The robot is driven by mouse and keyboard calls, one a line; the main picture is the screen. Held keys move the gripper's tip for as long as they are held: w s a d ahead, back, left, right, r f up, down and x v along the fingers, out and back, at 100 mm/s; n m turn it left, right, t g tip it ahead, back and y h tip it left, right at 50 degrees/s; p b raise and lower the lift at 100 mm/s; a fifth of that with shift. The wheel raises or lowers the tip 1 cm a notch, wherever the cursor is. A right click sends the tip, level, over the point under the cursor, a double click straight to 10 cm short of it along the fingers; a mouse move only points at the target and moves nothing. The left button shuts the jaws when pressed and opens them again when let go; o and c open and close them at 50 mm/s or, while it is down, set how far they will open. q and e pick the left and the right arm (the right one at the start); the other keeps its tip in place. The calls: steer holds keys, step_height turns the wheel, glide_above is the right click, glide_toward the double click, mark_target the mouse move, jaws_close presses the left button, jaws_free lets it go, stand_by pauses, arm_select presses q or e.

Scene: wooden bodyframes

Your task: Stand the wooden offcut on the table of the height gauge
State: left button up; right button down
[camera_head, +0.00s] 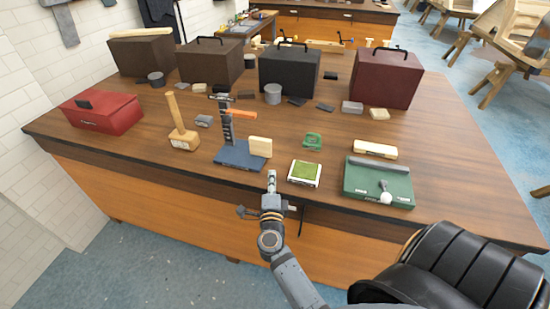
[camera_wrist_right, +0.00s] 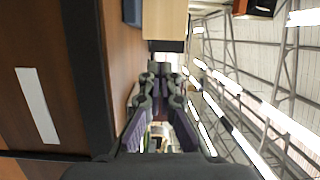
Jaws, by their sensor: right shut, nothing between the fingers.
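The height gauge (camera_head: 227,128) stands near the front edge of the bench, with a dark upright column and a blue base (camera_head: 232,158). The wooden offcut (camera_head: 260,146) is a pale block standing upright at the right end of that blue base, and it looks to rest on it. In the right wrist view the offcut (camera_wrist_right: 165,18) shows at the top beside a bit of the blue base (camera_wrist_right: 131,12). My right gripper (camera_head: 271,176) is shut and empty, in front of the offcut and apart from it. Its fingers show in the wrist view (camera_wrist_right: 160,70). My left gripper is out of view.
A wooden mallet (camera_head: 183,137) and red box (camera_head: 102,112) stand to the left. A green-topped white box (camera_head: 304,173), green tape (camera_head: 312,141) and green case (camera_head: 378,182) lie to the right. Dark toolboxes (camera_head: 290,72) line the back. A black chair (camera_head: 455,270) stands front right.

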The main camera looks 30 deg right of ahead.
mark_target(269, 153)
steer(key=shift+s+d+f+m+g+h, duration=0.2)
steer(key=shift+d+f+m+g+h, duration=0.1)
steer(key=shift+m, duration=0.1)
steer(key=shift+w+d+r, duration=0.1)
steer(key=shift+w+r, duration=0.05)
steer(key=p+x, duration=0.1)
steer(key=x, duration=0.8)
steer(key=shift+w+d+p, duration=0.1)
steer(key=shift+w+p, duration=0.2)
steer(key=shift+p, duration=0.05)
steer(key=shift+w+a, duration=0.7)
steer(key=shift+w, duration=0.15)
steer(key=shift+s, duration=0.1)
